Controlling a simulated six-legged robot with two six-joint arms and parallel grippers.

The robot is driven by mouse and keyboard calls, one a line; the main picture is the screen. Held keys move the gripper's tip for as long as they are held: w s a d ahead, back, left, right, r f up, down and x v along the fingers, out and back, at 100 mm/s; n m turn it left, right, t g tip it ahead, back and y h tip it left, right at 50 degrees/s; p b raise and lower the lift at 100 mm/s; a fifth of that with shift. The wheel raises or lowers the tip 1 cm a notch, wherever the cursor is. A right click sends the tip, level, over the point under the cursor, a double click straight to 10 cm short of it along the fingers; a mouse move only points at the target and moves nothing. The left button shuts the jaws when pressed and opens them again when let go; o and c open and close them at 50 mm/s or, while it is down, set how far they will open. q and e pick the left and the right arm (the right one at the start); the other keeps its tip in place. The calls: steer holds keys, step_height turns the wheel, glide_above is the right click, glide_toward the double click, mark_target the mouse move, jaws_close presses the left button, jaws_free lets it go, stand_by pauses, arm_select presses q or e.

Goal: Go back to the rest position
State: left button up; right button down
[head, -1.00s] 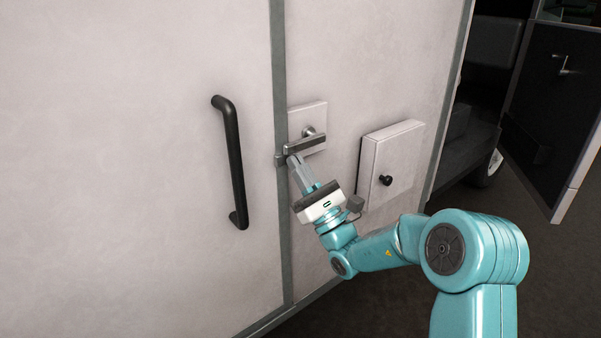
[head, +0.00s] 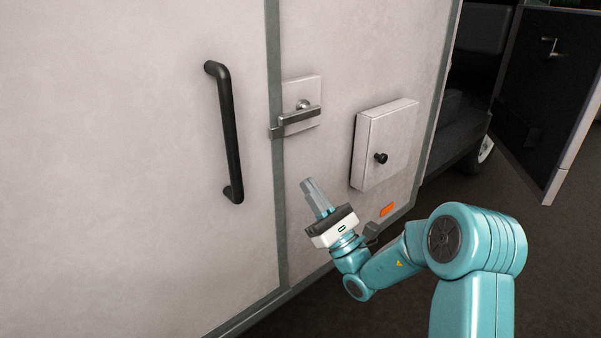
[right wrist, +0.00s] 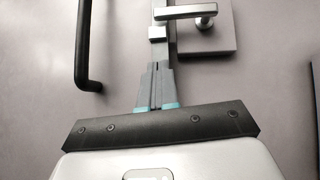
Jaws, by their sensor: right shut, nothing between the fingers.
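My right gripper (head: 309,184) is shut and empty, in front of the pale vehicle wall (head: 352,62). It is below the metal lever latch (head: 298,116) and apart from it in the head view. The lever lies roughly level on its square plate, its left end over the grey door seam. In the right wrist view my gripper's fingers (right wrist: 157,68) are together, with the latch (right wrist: 190,11) at the top of the picture. My left gripper is not in view.
A black vertical grab handle (head: 229,135) is left of the seam. A pale box with a black knob (head: 384,145) sticks out from the wall at right. An open dark door (head: 548,100) stands at far right. Dark floor lies below.

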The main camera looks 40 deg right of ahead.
steer(key=s+a+f+n+g+y, duration=0.3)
steer(key=a+f+n+g+y, duration=0.2)
steer(key=a+f+g, duration=0.5)
steer(key=s+a+f+n+g+y, duration=0.45)
steer(key=a+f+g, duration=0.35)
steer(key=a+f, duration=0.4)
steer(key=s+a+f+n+g+h, duration=0.2)
steer(key=s+f+n+g, duration=0.25)
steer(key=s+f, duration=0.25)
steer(key=s+a+f+n+g+h, duration=0.2)
steer(key=s+f+n+g+h, duration=0.15)
steer(key=s+f+g, duration=0.3)
steer(key=s+d+f+n+t+h, duration=0.25)
steer(key=f+n+h, duration=0.25)
steer(key=f+n, duration=0.6)
step_height(320, 180, up, 15)
steer(key=n+p, duration=0.1)
steer(key=p, duration=1.2)
steer(key=shift+w+n+p, duration=0.3)
steer(key=shift+w+n, duration=0.05)
